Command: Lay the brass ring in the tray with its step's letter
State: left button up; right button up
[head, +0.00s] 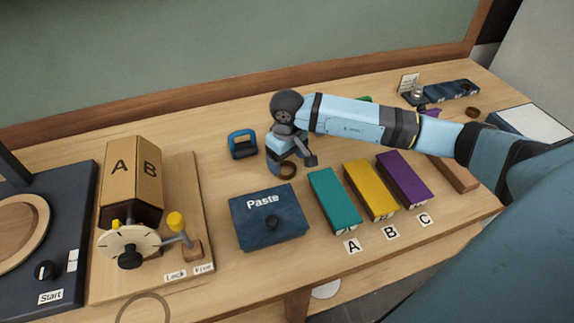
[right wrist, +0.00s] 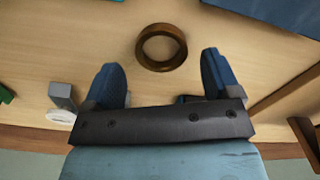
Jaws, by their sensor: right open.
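The brass ring (head: 288,171) lies on the wooden table behind the Paste box; it shows whole in the right wrist view (right wrist: 140,47). My right gripper (head: 293,161) is just above it, open and empty. In the right wrist view its two fingertips (right wrist: 160,75) are apart, with the ring a little past them and midway between, not held. Three coloured trays stand right of the Paste box: teal (head: 334,200) by letter A, yellow (head: 371,190) by B, purple (head: 404,178) by C. My left gripper is not in view.
The dark blue Paste box (head: 250,232) stands in front of the ring. A blue-handled object (head: 243,144) is left of my gripper. A wooden A/B block (head: 132,180) with dial and lever stands further left. A brown block (head: 454,173) lies right of the trays.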

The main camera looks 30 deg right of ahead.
notch_tip(320, 180, up, 8)
jog(key=shift+b, duration=0.4)
jog(key=shift+o, duration=0.5)
jog(key=shift+r, duration=0.5)
jog(key=m+b, duration=0.4)
jog(key=m, duration=1.4)
send_over(289, 170)
jog(key=f, duration=0.7)
jog(key=shift+s+a+f, duration=0.1)
jog(key=shift+a, duration=0.15)
jog(key=f, duration=0.5)
jog(key=shift+d+p, duration=0.25)
jog(key=shift+p, duration=0.05)
jog(key=c, duration=1.1)
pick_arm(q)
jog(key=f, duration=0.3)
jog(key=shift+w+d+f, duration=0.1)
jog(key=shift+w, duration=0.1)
